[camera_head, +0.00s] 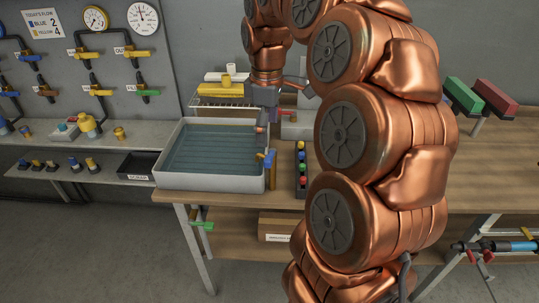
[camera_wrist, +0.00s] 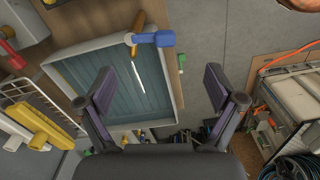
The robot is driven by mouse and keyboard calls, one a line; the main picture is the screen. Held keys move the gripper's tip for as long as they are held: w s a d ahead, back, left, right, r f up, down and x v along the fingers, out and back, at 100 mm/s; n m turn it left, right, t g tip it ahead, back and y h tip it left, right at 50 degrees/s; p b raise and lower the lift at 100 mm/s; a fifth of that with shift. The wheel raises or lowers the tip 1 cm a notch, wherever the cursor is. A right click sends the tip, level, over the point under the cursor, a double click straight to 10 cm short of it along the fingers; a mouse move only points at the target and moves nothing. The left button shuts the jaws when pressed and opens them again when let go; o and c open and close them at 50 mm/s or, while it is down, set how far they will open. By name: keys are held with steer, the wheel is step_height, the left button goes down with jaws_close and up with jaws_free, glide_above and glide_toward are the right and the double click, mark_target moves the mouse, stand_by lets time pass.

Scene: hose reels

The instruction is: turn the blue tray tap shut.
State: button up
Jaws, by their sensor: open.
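The blue tray tap (camera_head: 270,157) stands at the right front corner of the grey water tray (camera_head: 215,187). In the wrist view the tap's blue handle (camera_wrist: 152,39) sticks out to the right, across its brass body (camera_wrist: 137,22). A thin pale streak (camera_wrist: 138,78) runs from the brass end over the tray (camera_wrist: 178,80); it looks like running water. My gripper (camera_head: 263,112) hangs above the tray's right side, its fingers partly hidden in the head view. In the wrist view my gripper (camera_wrist: 158,87) has its fingers wide apart and empty, and the handle lies beyond the fingertips.
A narrow black rack (camera_head: 301,170) with coloured knobs stands right of the tap. A wire rack with yellow items (camera_head: 221,90) is behind the tray. A green-handled valve (camera_head: 203,224) sits below the table edge. Wall pipes with taps and gauges (camera_head: 142,18) are at left.

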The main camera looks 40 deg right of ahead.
mark_target(270, 152)
steer(key=shift+w+d+f, duration=0.1)
steer(key=shift+w+d, duration=0.05)
steer(key=shift+d, duration=0.35)
steer(key=shift+f+p, duration=0.85)
steer(key=shift+f, duration=2.9)
steer(key=shift+c, duration=0.2)
steer(key=c, duration=1.1)
